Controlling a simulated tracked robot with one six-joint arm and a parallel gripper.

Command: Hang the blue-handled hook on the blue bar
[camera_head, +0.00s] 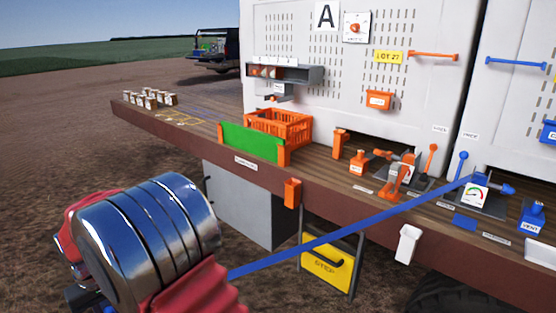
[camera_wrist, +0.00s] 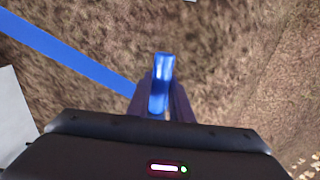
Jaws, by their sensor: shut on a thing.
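My gripper (camera_wrist: 162,95) shows at the centre of the wrist view, shut on an upright blue handle (camera_wrist: 163,70). No hook end is visible, so I cannot tell its shape. In the head view my red and silver arm fills the lower left and hides the jaws. The blue bar (camera_head: 515,63) is fixed across the upper part of the right white panel, far from my arm, with nothing visible hanging on it.
A long blue band (camera_head: 350,228) runs from behind my arm to the bench's blue gauge unit (camera_head: 476,193); it also crosses the wrist view (camera_wrist: 65,55). An orange bar (camera_head: 433,56) is on the left panel. The wooden bench (camera_head: 325,172) carries an orange crate (camera_head: 285,125).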

